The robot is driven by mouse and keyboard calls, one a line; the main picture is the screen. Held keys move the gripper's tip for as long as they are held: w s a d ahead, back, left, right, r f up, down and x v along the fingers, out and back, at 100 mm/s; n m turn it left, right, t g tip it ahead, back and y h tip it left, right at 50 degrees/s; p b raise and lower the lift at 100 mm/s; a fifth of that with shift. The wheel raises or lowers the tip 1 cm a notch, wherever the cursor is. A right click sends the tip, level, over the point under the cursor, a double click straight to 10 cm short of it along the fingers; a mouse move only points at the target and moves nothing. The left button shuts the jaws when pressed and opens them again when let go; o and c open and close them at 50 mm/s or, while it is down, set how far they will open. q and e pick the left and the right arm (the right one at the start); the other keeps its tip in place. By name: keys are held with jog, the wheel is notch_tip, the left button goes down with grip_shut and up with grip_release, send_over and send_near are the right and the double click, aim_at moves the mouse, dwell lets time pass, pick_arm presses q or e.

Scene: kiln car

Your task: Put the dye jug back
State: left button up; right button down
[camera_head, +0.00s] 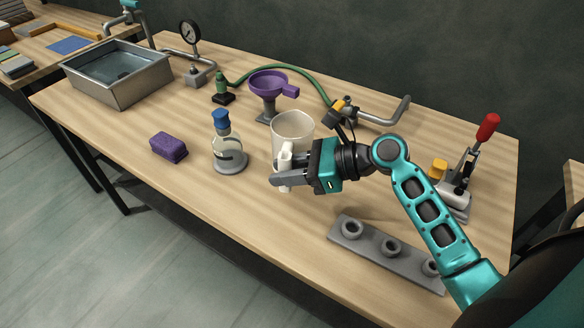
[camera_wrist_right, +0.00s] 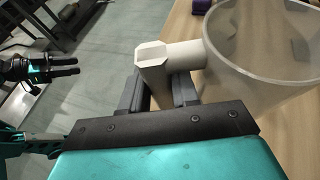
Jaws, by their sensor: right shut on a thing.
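The dye jug (camera_head: 293,128) is a pale, translucent, wide-mouthed cup near the middle of the bench in the head view. It also shows at the right of the right wrist view (camera_wrist_right: 262,65), and its inside looks empty. My right gripper (camera_head: 285,178) is shut on the jug's white handle (camera_wrist_right: 170,58), which sits between the fingers. The jug looks upright. Its lower part is hidden behind the gripper, so I cannot tell whether it touches the bench. My left gripper (camera_wrist_right: 66,72) shows small at the left of the right wrist view, over the floor and away from the jug.
A purple funnel (camera_head: 271,83) stands close behind the jug. A blue-topped bottle (camera_head: 226,145) and purple sponge (camera_head: 169,147) are left. A grey holder strip (camera_head: 368,241) lies front right; a red-handled clamp (camera_head: 487,128) stands at right. Bare bench (camera_head: 205,195) lies front left.

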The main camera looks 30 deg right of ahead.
aim_at(287, 190)
jog(key=shift+d, duration=0.1)
dwell(0.3)
jog(key=shift+f+b, duration=1.1)
jog(key=shift+f, duration=1.8)
jog(key=shift+p, duration=0.6)
